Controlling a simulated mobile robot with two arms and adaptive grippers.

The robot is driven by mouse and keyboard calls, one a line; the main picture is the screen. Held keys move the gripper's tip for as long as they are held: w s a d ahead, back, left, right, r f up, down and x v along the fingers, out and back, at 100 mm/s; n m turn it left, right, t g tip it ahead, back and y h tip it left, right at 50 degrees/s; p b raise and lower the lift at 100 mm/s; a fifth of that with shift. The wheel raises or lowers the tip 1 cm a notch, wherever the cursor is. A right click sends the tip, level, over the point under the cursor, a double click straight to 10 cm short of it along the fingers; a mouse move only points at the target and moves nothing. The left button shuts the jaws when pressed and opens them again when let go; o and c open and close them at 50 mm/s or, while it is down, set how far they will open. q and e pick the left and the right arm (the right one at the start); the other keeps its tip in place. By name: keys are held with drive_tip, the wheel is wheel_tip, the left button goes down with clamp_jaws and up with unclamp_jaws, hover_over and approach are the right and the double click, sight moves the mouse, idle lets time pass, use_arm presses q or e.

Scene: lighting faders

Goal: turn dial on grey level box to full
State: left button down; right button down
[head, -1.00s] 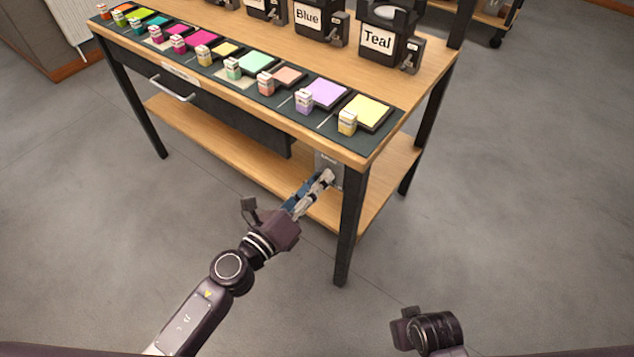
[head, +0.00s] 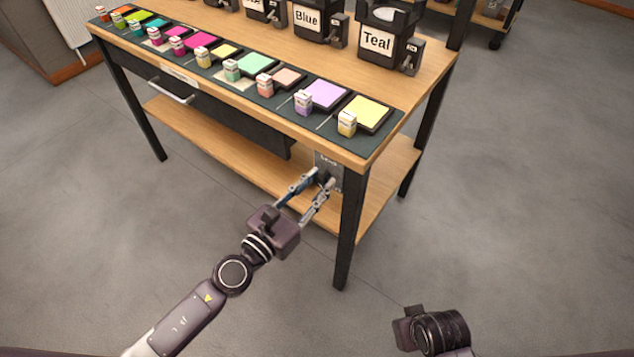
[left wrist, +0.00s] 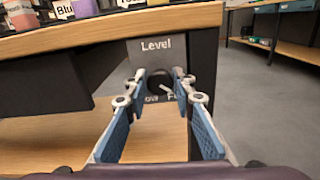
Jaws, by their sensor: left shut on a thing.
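The grey level box (head: 328,158) is fixed under the table top by the near right leg. In the left wrist view the box (left wrist: 150,54) reads "Level", with partly covered lettering below. Its dark round dial (left wrist: 158,82) sits between the fingertips of my left gripper (left wrist: 159,84). In the head view my left gripper (head: 319,180) reaches up to the box front, its fingers side by side and shut on the dial. The fingertips hide the dial's edges, and I cannot tell its pointer's position. My right wrist (head: 432,330) is low at right; its fingers do not show.
The wooden table (head: 432,95) has a dark near right leg (head: 349,225) just right of the box. A lower shelf (head: 215,150) lies below. Colored pads and small blocks line the table top, with labelled black containers behind. The floor in front is clear.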

use_arm(q)
drive_tip(key=shift+f+m, duration=0.1)
drive_tip(key=shift+m, duration=0.3)
use_arm(e)
drive_tip(key=shift+s+f, duration=0.15)
drive_tip(key=shift+f, duration=0.15)
use_arm(q)
drive_tip(key=shift+m, duration=0.3)
use_arm(e)
drive_tip(key=shift+w+r, duration=0.1)
drive_tip(key=shift+w, duration=0.2)
use_arm(q)
drive_tip(key=c, duration=1.6)
unclamp_jaws()
drive_tip(key=v, duration=1.2)
use_arm(e)
drive_tip(key=shift+s, duration=0.15)
